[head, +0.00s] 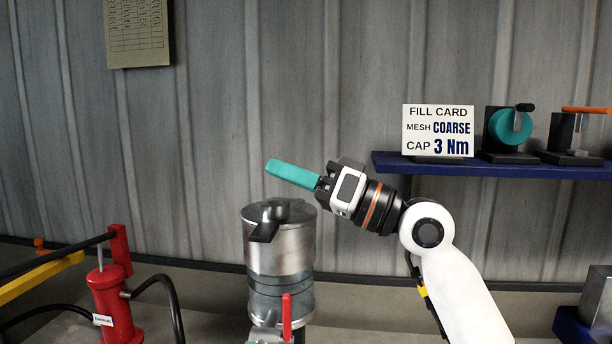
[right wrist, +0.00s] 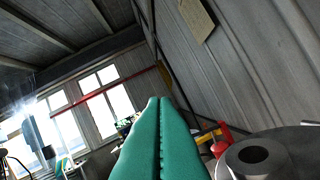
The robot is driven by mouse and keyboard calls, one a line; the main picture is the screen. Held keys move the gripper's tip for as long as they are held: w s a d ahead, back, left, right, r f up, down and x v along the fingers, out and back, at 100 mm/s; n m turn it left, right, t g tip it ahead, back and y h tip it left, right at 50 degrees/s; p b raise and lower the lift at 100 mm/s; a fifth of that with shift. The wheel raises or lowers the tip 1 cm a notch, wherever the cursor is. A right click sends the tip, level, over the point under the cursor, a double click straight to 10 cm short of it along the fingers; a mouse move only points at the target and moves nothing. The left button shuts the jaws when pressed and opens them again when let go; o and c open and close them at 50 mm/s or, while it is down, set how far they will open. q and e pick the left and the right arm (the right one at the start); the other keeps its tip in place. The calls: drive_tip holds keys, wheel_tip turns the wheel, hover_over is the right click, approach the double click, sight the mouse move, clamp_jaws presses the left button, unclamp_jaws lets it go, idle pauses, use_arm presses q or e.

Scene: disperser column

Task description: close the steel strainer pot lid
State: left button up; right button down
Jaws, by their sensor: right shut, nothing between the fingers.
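The steel strainer pot (head: 281,248) stands in the middle of the head view, a shiny cylinder above a clear lower section. Its steel lid (head: 288,212) lies at the top with a dark handle (head: 265,230) at the front. I cannot tell whether the lid is fully seated. My right gripper (head: 270,166), with teal fingers, is above the pot, apart from it and pointing left. Its fingers are together and empty. In the right wrist view the fingers (right wrist: 160,105) lie side by side, with a round steel top (right wrist: 275,155) at lower right. My left gripper is not in view.
A red pump-like cylinder (head: 115,305) with black hoses stands at lower left beside a yellow bar (head: 40,277). A red lever (head: 287,317) is below the pot. A blue shelf (head: 490,168) at right holds a fill card (head: 438,130) and small devices.

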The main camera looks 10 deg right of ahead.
sight(281, 219)
drive_tip(key=shift+n+g, duration=0.3)
drive_tip(key=shift+n, duration=0.5)
drive_tip(key=f+b, duration=0.1)
drive_tip(key=s+f+b, duration=0.1)
drive_tip(key=f, duration=0.1)
drive_tip(key=a+f+b, duration=0.1)
drive_tip(key=f, duration=0.1)
drive_tip(key=shift+s+f, duration=0.1)
drive_tip(key=shift+s, duration=0.3)
drive_tip(key=shift+s+f+b, duration=0.2)
drive_tip(key=shift+f+b, duration=0.75)
drive_tip(key=shift+f, duration=0.35)
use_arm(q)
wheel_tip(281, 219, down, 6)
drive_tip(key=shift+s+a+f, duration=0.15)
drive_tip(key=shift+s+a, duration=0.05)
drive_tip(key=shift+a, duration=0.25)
use_arm(e)
drive_tip(key=shift+a+f, duration=0.1)
drive_tip(key=shift+f, duration=0.05)
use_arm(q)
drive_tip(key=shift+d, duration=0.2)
use_arm(e)
drive_tip(key=shift+f, duration=0.2)
drive_tip(key=shift+r, duration=0.1)
